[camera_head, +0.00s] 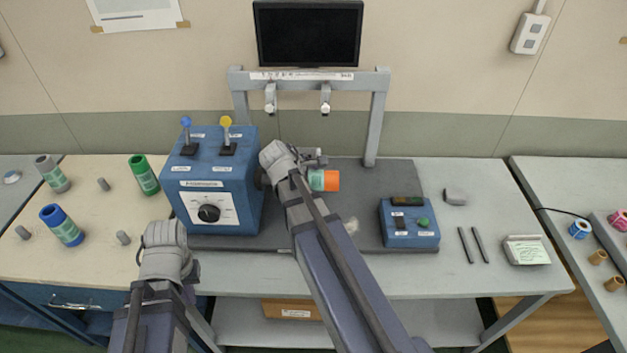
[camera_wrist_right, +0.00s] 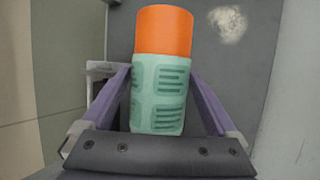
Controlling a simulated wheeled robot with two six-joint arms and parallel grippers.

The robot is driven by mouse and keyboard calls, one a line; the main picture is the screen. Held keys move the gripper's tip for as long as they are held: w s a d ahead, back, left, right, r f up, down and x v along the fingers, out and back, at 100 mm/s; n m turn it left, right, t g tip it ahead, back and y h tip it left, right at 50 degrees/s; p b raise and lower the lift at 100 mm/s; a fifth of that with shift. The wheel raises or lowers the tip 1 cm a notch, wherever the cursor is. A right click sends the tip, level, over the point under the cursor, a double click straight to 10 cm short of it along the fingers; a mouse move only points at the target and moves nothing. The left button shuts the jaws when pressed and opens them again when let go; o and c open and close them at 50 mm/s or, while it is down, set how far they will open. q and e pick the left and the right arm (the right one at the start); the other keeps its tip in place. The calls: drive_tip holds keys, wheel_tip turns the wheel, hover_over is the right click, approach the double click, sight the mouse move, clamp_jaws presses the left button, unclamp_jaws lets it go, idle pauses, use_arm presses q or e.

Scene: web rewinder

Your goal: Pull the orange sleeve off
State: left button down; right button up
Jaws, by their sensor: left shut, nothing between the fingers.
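The orange sleeve (camera_head: 325,180) has a teal label band and lies sideways at the right of the blue machine box, its orange end pointing right. It also shows in the right wrist view (camera_wrist_right: 163,55), orange end away from the camera. My right gripper (camera_head: 312,160) is at the sleeve. In the right wrist view its purple fingers (camera_wrist_right: 160,85) lie on either side of the label band, with no clear gap at the tips; firm contact cannot be told. My arm hides the sleeve's inner end and any spindle. My left gripper (camera_head: 165,235) is shut and empty, in front of the machine's left side.
The blue machine box (camera_head: 205,165) has two levers and a dial. A small blue control box (camera_head: 408,222) stands to the right. A grey frame (camera_head: 376,115) rises behind.

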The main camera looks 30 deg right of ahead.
sight(310, 177)
drive_tip(key=shift+o, duration=0.2)
drive_tip(key=shift+r, duration=0.1)
drive_tip(key=p+v, duration=0.5)
drive_tip(key=v, duration=0.2)
drive_tip(key=shift+d+p, duration=0.1)
drive_tip(key=shift+p, duration=0.3)
drive_tip(key=shift+a+r, duration=0.25)
drive_tip(key=shift+a, duration=0.05)
drive_tip(key=shift+s+a, duration=0.1)
